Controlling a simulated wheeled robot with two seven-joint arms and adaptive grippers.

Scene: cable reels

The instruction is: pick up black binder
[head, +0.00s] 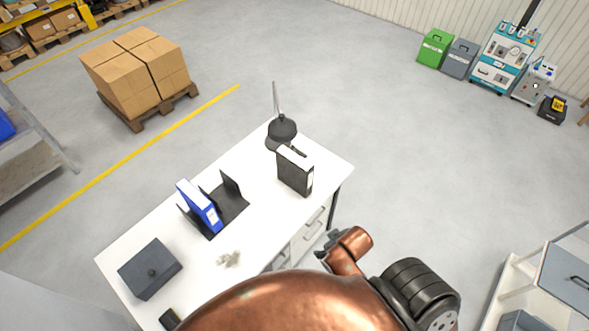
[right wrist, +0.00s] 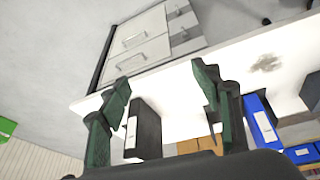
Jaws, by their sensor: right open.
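The black binder (head: 294,171) stands upright near the right end of the white desk (head: 262,215), with a white label on its spine. In the right wrist view the black binder (right wrist: 148,130) shows between the spread fingers, closer to the left one. My right gripper (right wrist: 160,78) is open with nothing gripped; I cannot tell how far it is from the binder. In the head view my copper right arm crosses the bottom and covers part of the desk's front.
A blue binder (head: 199,206) stands in a black holder (head: 231,190) left of the black binder. A black lamp (head: 282,130) is close behind the black binder. A dark box (head: 150,268) and a crumpled grey item (head: 228,259) lie farther left. Desk is clear between holder and black binder.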

